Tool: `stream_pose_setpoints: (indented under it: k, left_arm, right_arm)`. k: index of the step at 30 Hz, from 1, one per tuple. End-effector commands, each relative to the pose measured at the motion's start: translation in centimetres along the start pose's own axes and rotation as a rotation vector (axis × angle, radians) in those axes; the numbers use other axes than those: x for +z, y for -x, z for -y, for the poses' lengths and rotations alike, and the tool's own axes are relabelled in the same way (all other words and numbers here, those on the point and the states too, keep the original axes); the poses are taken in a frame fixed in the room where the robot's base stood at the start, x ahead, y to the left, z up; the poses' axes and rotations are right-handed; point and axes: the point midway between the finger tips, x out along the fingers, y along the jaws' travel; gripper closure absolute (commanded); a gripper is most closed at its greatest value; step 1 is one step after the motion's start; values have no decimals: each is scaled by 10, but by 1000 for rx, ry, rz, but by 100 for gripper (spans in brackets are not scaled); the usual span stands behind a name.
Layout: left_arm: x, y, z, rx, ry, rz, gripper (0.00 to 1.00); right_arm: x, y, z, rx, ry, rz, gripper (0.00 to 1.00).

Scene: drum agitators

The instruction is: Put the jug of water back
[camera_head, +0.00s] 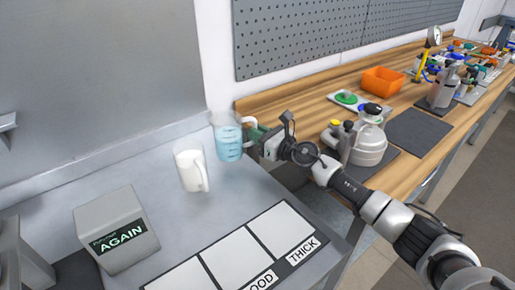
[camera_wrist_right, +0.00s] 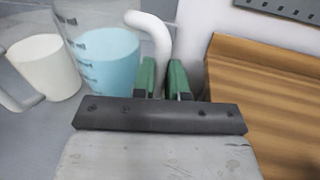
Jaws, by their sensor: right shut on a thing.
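The jug of water (camera_head: 229,143) is a clear jug with blue water and level marks. It stands upright at the back right of the grey counter, near the wall; whether it touches the counter I cannot tell. It also shows in the right wrist view (camera_wrist_right: 103,58). My right gripper (camera_head: 257,134) is at the jug's right side. In the right wrist view its green fingers (camera_wrist_right: 162,80) are shut on the jug's white handle (camera_wrist_right: 158,38). A second jug (camera_head: 190,170) with white contents stands left of it, also in the wrist view (camera_wrist_right: 45,68). My left gripper is not in view.
A grey block labelled AGAIN (camera_head: 117,232) sits at the front left. A mat with white panels (camera_head: 243,255) lies along the counter's front. The wooden bench (camera_head: 292,97) to the right holds an orange bin (camera_head: 382,80) and drum equipment (camera_head: 365,140).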

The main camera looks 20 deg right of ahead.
Motion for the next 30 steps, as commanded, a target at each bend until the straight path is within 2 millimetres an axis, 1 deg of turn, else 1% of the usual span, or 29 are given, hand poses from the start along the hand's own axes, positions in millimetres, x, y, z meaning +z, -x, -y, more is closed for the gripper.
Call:
stream_pose_setpoints:
  k: [2,6,10,19,24,25,29,30]
  left_arm:
    - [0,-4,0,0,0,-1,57]
    - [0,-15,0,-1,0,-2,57]
    - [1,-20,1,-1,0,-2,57]
    - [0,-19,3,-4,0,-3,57]
    - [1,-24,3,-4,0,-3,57]
    - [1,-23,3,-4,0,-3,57]
    - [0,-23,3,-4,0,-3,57]
    - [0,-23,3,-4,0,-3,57]
  right_arm:
    - [-4,-2,0,-1,-3,3,100]
    - [-26,-2,0,-1,-7,2,100]
    - [-38,-2,0,0,-4,4,100]
    - [-38,-1,0,-1,-1,4,100]
    - [-44,-1,0,-1,-1,4,100]
    - [-44,-1,0,0,0,1,82]
    - [-43,-1,0,0,0,0,62]
    - [-43,-1,0,0,0,0,61]
